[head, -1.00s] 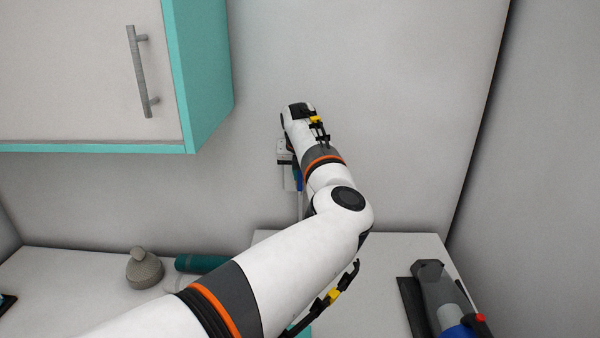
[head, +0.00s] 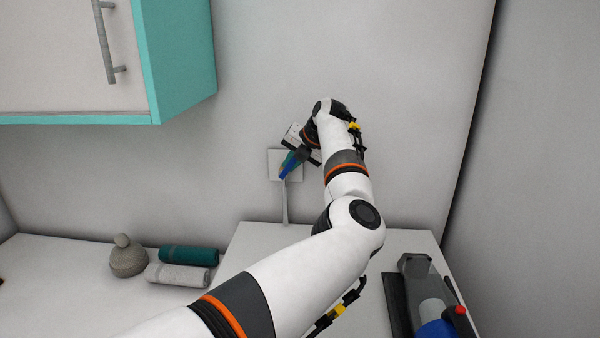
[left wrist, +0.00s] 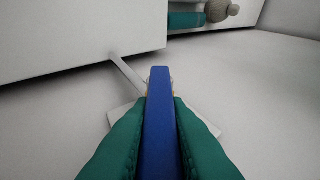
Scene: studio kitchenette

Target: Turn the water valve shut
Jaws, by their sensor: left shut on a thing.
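The water valve's blue lever handle (head: 286,171) is at the back wall, in front of a square white wall plate (head: 275,160). It points down and to the left in the head view. My left gripper (head: 292,162) is shut on it. In the left wrist view the blue handle (left wrist: 158,120) stands between the two green fingers of my left gripper (left wrist: 161,108), which touch it on both sides. The valve body is mostly hidden behind the handle and fingers. My right gripper is not in view.
A white pipe (head: 285,207) runs down from the plate to the white counter. A teal wall cabinet (head: 180,55) hangs at upper left. A grey-beige pot (head: 128,258) and rolled towels (head: 188,255) lie at left; a dark appliance (head: 420,290) stands at right.

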